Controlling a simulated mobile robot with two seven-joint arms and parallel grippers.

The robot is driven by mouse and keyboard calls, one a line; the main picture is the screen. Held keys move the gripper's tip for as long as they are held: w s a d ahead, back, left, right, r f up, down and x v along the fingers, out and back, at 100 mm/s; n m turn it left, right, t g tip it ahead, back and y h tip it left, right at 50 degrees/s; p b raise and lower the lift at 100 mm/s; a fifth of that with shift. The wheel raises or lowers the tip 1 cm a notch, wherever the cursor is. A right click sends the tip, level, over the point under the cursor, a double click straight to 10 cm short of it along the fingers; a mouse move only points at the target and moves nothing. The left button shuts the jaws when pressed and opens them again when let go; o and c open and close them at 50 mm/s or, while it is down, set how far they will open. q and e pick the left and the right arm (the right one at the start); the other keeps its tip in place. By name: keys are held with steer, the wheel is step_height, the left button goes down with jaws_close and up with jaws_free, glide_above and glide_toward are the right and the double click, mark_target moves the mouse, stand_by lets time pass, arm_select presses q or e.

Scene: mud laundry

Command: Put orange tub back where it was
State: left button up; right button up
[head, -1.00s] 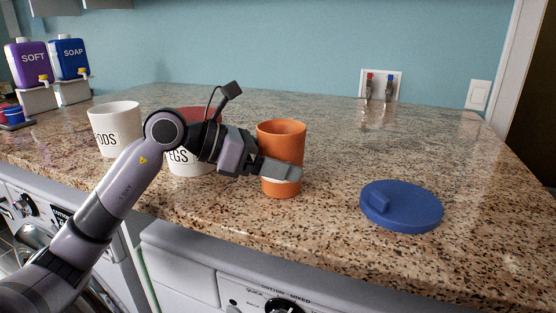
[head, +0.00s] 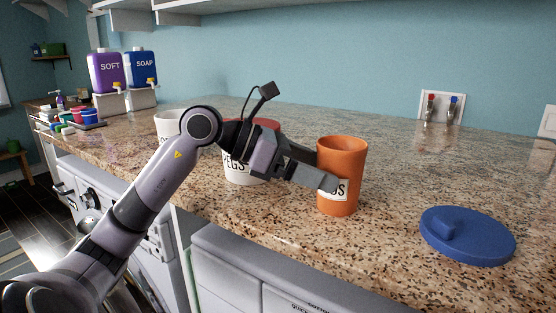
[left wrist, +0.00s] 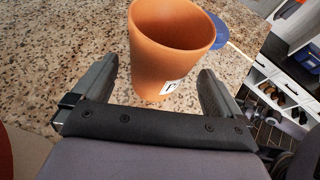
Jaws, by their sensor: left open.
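The orange tub (head: 345,165) stands upright and open-topped on the speckled counter, with a white label partly hidden by my finger. My left gripper (head: 322,172) is open at the tub's left side, and its near finger overlaps the front of the tub in the head view. In the left wrist view, the orange tub (left wrist: 168,50) shows between and just beyond the spread fingers of the left gripper (left wrist: 158,72). I cannot tell whether a finger touches it. My right gripper is not in view.
A blue lid (head: 467,236) lies to the right of the tub. A white PEGS tub (head: 238,172) and another white tub (head: 170,124) stand to the left, partly behind my arm. SOFT (head: 106,72) and SOAP (head: 141,68) dispensers stand further back. The counter behind the tub is clear.

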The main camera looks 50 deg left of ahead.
arm_select(q)
steer(key=b+v, duration=0.2)
steer(key=v, duration=0.5)
steer(key=shift+s+a, duration=0.25)
steer(key=shift+s, duration=0.05)
steer(key=shift+r, duration=0.1)
